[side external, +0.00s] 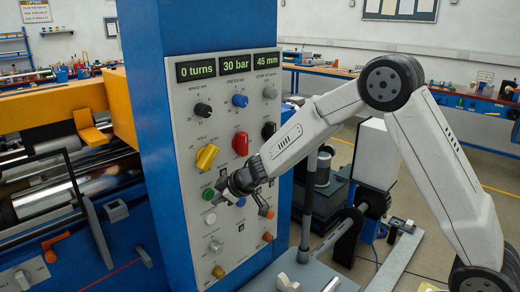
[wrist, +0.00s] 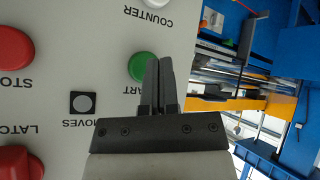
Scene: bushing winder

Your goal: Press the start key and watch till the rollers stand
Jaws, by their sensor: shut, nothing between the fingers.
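The round green start key (side external: 208,193) sits on the grey control panel (side external: 181,115). In the wrist view the green key (wrist: 139,66) is partly covered by my fingers, and its label reads "ART" where visible. My gripper (side external: 222,190) is shut and empty, with its fingertips close to the key. In the wrist view the fingertips (wrist: 159,62) overlap the key's right edge; I cannot tell whether they touch it. The panel displays (side external: 237,66) read 0 turns, 30 bar and 45 mm. The shiny rollers (side external: 45,200) lie in the machine at the left; their motion cannot be told.
A red stop button (wrist: 14,50), a white counter button (wrist: 148,4), a red latch control (wrist: 17,163) and a black square marked "MOVES" (wrist: 82,103) surround the key. Yellow (side external: 207,157) and red (side external: 240,143) knobs stick out above it.

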